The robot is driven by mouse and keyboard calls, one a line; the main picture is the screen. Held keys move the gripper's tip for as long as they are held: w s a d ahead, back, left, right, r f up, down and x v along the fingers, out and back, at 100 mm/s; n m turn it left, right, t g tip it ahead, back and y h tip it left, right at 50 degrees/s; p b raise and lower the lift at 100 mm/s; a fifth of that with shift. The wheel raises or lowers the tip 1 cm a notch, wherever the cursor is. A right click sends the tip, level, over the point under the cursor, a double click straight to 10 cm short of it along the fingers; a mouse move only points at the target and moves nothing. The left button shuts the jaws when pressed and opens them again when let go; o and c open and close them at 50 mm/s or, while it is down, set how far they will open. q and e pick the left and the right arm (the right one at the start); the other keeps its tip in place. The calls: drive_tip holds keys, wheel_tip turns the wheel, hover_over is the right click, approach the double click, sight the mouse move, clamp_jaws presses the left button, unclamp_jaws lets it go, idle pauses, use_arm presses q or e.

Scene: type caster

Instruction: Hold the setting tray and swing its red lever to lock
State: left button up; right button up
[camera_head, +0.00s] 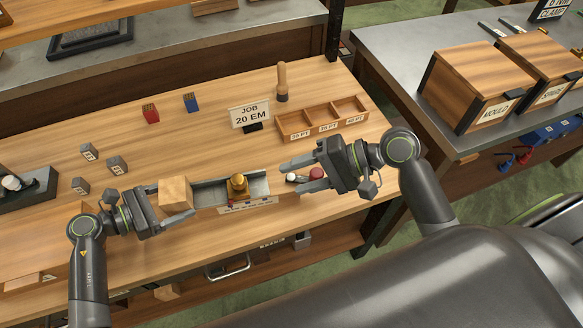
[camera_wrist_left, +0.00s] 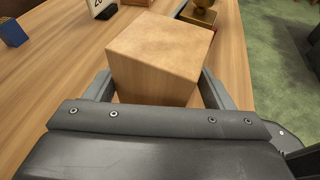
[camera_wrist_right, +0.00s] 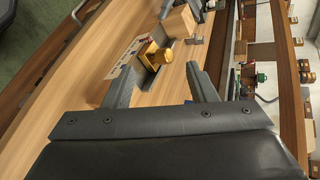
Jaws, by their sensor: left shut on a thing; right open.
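The setting tray is a narrow grey metal channel (camera_head: 208,193) on the bench, with a labelled front strip (camera_head: 248,206) and a brass piece (camera_head: 238,184) inside. A wooden block (camera_head: 174,193) is at its left end. My left gripper (camera_head: 174,205) is shut on this block, which fills the space between its fingers in the left wrist view (camera_wrist_left: 158,60). My right gripper (camera_head: 289,174) is open beyond the tray's right end. The brass piece also shows in the right wrist view (camera_wrist_right: 155,55). A small red part (camera_head: 231,203) sits at the tray's front; I cannot tell whether it is the lever.
A dark red round thing (camera_head: 316,174) and a white ball (camera_head: 292,177) are by my right fingers. A compartmented wooden tray (camera_head: 322,127) and a JOB 20 EM sign (camera_head: 249,114) stand behind. Grey blocks (camera_head: 117,165) lie left.

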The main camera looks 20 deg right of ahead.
drive_tip(key=s+a+m+t+y, duration=0.1)
drive_tip(key=m+y, duration=0.1)
drive_tip(key=m+t+h, duration=0.9)
drive_tip(key=m+t, duration=0.3)
drive_tip(key=m, duration=1.2)
approach(312, 170)
drive_tip(key=x, duration=0.7)
drive_tip(key=f+x, duration=0.1)
drive_tip(key=x, duration=0.2)
drive_tip(key=shift+w+d, duration=0.15)
drive_tip(key=shift+w, duration=0.25)
drive_tip(key=shift+y, duration=0.4)
drive_tip(key=c, duration=0.9)
